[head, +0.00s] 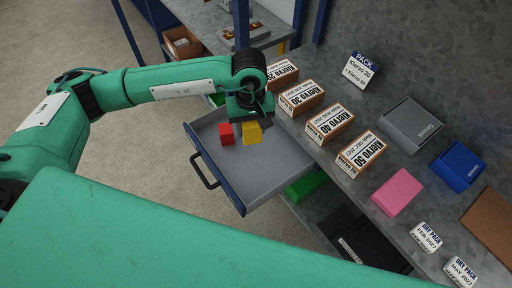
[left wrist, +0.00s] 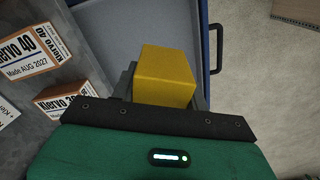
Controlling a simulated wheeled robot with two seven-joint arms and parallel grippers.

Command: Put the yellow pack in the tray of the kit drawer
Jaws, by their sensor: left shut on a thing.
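The yellow pack (head: 252,133) is a small block, and my left gripper (head: 249,119) is shut on it from above. In the left wrist view the yellow pack (left wrist: 165,76) sits between the dark fingers, with the open drawer behind it. The kit drawer (head: 285,158) is pulled out, grey inside with a blue front and a dark handle. A red block (head: 226,134) is in the drawer close beside the yellow pack. I cannot tell whether the yellow pack touches the drawer floor. My right gripper is not in view.
Several Kiervo boxes (head: 330,122) stand in a row on the grey worktop beside the drawer. Further along are a pink block (head: 397,192), a grey box (head: 411,125), a blue box (head: 458,166) and white dry packs (head: 426,237). The drawer's front half is clear.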

